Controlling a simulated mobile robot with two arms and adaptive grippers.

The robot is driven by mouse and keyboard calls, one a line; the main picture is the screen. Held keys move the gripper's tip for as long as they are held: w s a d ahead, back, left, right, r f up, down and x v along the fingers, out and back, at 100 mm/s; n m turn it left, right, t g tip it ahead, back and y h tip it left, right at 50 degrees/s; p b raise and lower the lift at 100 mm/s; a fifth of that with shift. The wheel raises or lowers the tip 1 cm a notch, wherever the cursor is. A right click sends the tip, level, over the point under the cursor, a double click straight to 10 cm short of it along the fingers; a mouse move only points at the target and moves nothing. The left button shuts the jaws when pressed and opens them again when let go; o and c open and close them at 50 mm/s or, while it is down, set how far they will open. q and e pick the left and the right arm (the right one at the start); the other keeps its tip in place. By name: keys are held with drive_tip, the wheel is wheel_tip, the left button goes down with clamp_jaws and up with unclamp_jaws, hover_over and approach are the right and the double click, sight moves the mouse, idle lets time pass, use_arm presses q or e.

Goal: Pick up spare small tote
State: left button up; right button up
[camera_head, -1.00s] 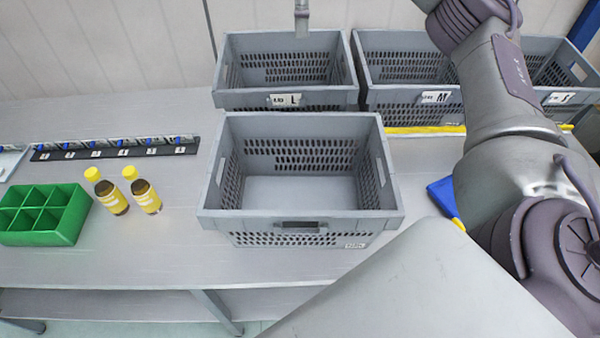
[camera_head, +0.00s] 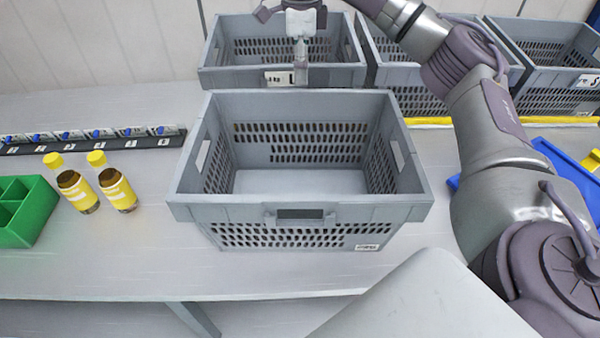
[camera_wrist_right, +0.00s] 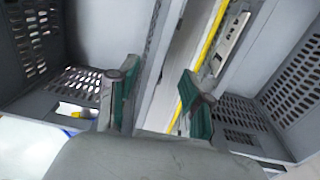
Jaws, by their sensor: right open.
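A rear row of grey slotted totes includes a left one labelled L (camera_head: 230,78), a middle one (camera_head: 388,78), its label hidden by my arm, and a right one labelled S (camera_head: 540,78). A larger-looking empty grey tote (camera_head: 185,205) stands in front. My right gripper (camera_head: 300,75) hangs over the front rim of the L tote, partly covering its label. In the right wrist view, my right gripper (camera_wrist_right: 158,100) is open, its green-padded fingers apart with a grey tote rim (camera_wrist_right: 160,60) between them; contact cannot be told. My left gripper is out of view.
A green divided box (camera_head: 28,225), two yellow-labelled bottles (camera_head: 95,190) and a dark numbered rail (camera_head: 90,142) are at left. A blue tray (camera_head: 565,165) lies at right near my arm. A yellow strip (camera_head: 435,122) runs before the rear totes.

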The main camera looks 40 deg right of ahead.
sight(300, 91)
wheel_tip(300, 91, down, 3)
drive_tip(key=shift+r, duration=0.1)
drive_tip(key=f, duration=0.2)
drive_tip(key=f+p, duration=0.1)
drive_tip(key=f, duration=0.1)
drive_tip(key=shift+s+a+f+p, duration=0.1)
drive_tip(key=shift+s+a+p, duration=0.1)
drive_tip(key=shift+p, duration=0.1)
drive_tip(key=shift+f, duration=0.55)
clamp_jaws()
drive_tip(key=shift+r, duration=0.1)
